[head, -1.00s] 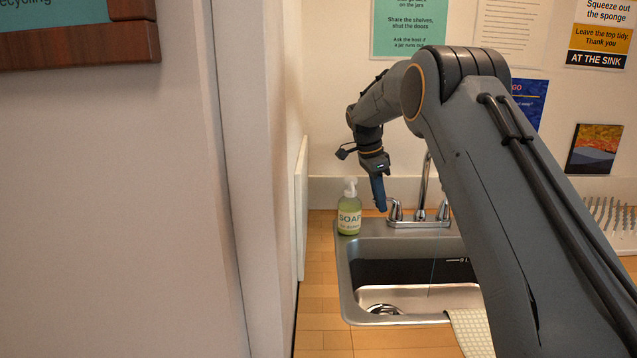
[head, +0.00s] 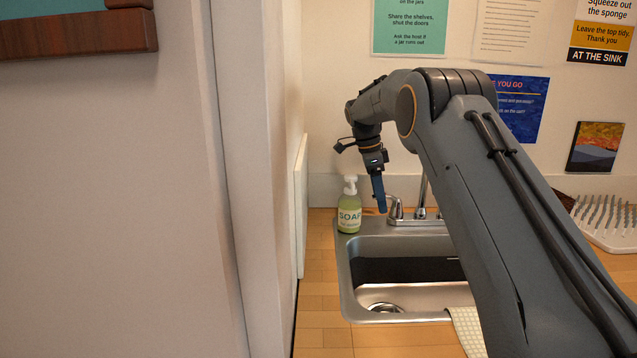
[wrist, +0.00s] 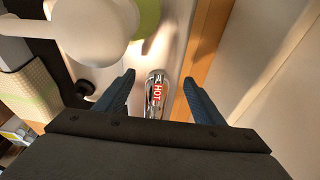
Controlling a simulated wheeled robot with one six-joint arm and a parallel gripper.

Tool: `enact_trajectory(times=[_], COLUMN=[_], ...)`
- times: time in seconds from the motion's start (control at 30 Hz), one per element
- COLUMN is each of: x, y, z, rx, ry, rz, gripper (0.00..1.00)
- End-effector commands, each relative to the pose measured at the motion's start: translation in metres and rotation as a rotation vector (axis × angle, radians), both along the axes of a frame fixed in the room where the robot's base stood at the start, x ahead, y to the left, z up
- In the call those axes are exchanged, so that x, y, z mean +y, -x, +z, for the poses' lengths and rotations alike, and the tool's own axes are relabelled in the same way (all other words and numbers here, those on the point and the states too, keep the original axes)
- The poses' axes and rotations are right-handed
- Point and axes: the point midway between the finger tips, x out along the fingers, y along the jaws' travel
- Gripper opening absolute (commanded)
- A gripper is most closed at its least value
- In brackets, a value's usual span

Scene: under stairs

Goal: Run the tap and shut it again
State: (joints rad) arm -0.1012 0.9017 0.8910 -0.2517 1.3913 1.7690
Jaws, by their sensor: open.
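My gripper (head: 381,208) points down just left of the tap's left handle (head: 395,208), at the back rim of the steel sink (head: 347,280). In the wrist view my gripper (wrist: 158,84) is open. The handle, a chrome lever with a red HOT label (wrist: 156,94), lies between its blue fingers with a gap on both sides. The tap's spout (head: 422,195) is upright and partly hidden by my arm. No water stream shows in the visible part of the basin. The other handle is mostly hidden behind my arm.
A green soap bottle (head: 349,208) with a white pump stands left of the tap, close to my gripper. A pale cloth (head: 466,328) hangs at the sink's front, and a white drying rack (head: 608,225) stands right.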

Motion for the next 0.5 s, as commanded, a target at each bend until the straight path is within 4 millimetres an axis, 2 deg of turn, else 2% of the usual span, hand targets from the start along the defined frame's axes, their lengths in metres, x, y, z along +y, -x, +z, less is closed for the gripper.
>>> enact_trajectory(times=[0.17,0.5], x=[0.000,0.000], y=[0.000,0.000], z=[0.006,0.043], rx=[-0.001,0.000], ry=[0.000,0.000], rz=[0.000,0.001], gripper=[0.62,0.62])
